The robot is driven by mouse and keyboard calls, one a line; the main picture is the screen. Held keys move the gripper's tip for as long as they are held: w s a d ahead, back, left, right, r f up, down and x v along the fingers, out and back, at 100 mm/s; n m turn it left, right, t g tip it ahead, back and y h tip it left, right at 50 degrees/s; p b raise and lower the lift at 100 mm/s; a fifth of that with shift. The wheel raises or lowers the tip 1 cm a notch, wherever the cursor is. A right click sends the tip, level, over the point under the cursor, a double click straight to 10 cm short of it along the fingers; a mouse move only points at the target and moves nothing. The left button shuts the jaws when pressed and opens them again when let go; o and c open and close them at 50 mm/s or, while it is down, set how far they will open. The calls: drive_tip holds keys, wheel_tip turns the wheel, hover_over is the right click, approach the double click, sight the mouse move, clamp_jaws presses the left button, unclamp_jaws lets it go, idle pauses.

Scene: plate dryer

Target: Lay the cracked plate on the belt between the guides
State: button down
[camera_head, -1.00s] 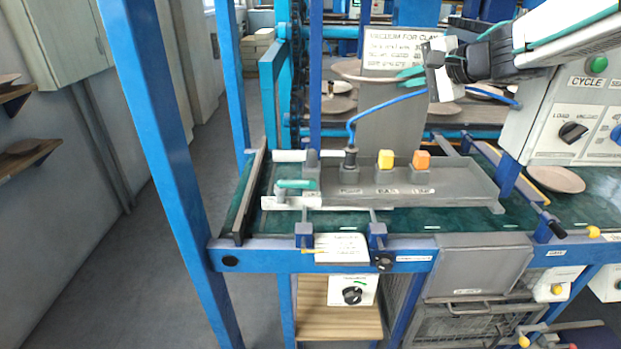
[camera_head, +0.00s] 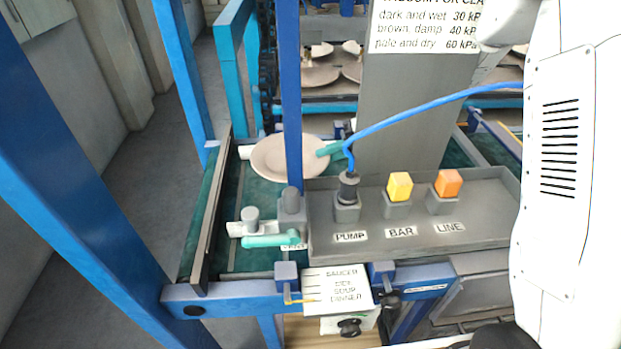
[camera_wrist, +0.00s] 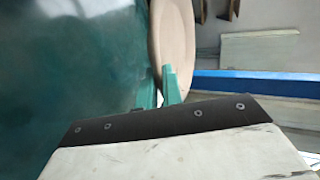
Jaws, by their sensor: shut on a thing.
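The pale, round plate (camera_head: 283,160) is over the left end of the green belt (camera_head: 268,196), behind a blue post; I cannot tell whether it touches the belt. My gripper (camera_head: 328,149) has teal fingers and is shut on the plate's right rim. In the wrist view the plate (camera_wrist: 172,35) shows edge-on beyond the fingers (camera_wrist: 171,86), with the belt (camera_wrist: 70,60) to its left. No crack can be made out. A white near guide (camera_head: 237,229) lies at the belt's front; the far guide (camera_head: 245,152) shows only as a white end left of the plate.
A grey box (camera_head: 420,215) with a pump fitting, a yellow button (camera_head: 400,187) and an orange button (camera_head: 448,183) stands right of the plate. A blue hose (camera_head: 430,108) arcs above it. A teal lever (camera_head: 270,240) sits in front. Other plates (camera_head: 318,75) lie on racks behind.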

drive_tip(key=f, duration=0.1)
drive_tip(key=a+f, duration=0.1)
drive_tip(key=f, duration=0.2)
drive_tip(key=shift+s+a+f, duration=0.15)
drive_tip(key=shift+a+f, duration=0.05)
drive_tip(key=shift+a, duration=0.05)
wheel_tip(320, 180, down, 4)
drive_tip(key=shift+r, duration=0.1)
drive_tip(key=c, duration=1.8)
unclamp_jaws()
drive_tip(key=shift+d, duration=0.15)
